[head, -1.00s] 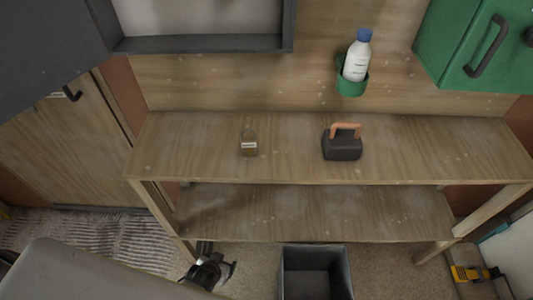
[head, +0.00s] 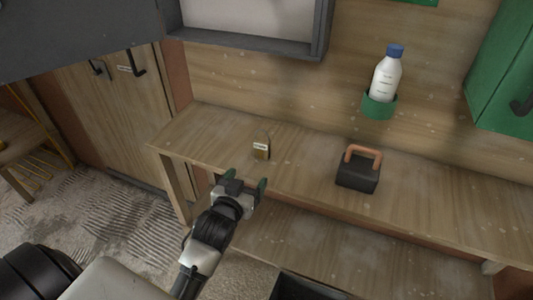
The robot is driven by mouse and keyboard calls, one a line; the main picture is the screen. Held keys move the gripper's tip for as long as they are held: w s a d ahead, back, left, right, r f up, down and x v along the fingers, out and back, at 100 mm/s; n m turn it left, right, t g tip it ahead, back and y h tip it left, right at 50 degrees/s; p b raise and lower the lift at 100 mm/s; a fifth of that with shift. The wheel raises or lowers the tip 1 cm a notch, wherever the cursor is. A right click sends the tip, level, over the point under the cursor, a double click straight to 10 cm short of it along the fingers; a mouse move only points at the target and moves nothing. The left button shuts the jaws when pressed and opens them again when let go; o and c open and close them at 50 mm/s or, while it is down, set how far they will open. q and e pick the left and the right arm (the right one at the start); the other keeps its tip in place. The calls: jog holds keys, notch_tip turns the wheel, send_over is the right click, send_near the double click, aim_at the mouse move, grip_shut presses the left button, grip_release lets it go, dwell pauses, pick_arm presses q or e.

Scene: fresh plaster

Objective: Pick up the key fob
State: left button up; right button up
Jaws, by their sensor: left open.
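A small brown object with a white label (head: 262,148) stands on the wooden bench top, near its front left part. It may be the key fob, but it is too small to tell for sure. My left gripper (head: 243,182) is in front of the bench's front edge, a little below and left of the labelled object in the picture. Its green-tipped fingers are apart and nothing is between them. It does not touch the object. My right gripper is out of view.
A black block with an orange handle (head: 358,170) stands to the right on the bench top (head: 310,165). A white bottle with a blue cap (head: 387,75) sits in a green wall holder (head: 379,105). A dark bin (head: 305,288) is below. Bare bench lies between the block and the labelled object.

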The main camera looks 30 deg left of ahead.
aim_at(260, 146)
pick_arm(q)
jog(key=shift+w+r, duration=0.25)
jog(key=shift+r, duration=0.2)
jog(key=shift+w+a+r+t, duration=0.15)
jog(key=shift+a+r+t, duration=0.2)
jog(key=shift+r+t, duration=0.2)
jog(key=w, duration=0.5)
jog(key=shift+w+a+r, duration=0.15)
jog(key=shift+w+a, duration=0.1)
jog(key=shift+w, duration=0.05)
jog(key=shift+w+a+r+p, duration=0.1)
jog(key=shift+w+p, duration=0.1)
jog(key=shift+w, duration=1.15)
jog(key=shift+w+r+p, duration=0.1)
jog(key=shift+w+p, duration=0.1)
jog(key=shift+w, duration=1.15)
jog(key=shift+s, duration=0.1)
jog(key=shift+c, duration=0.3)
jog(key=c, duration=0.9)
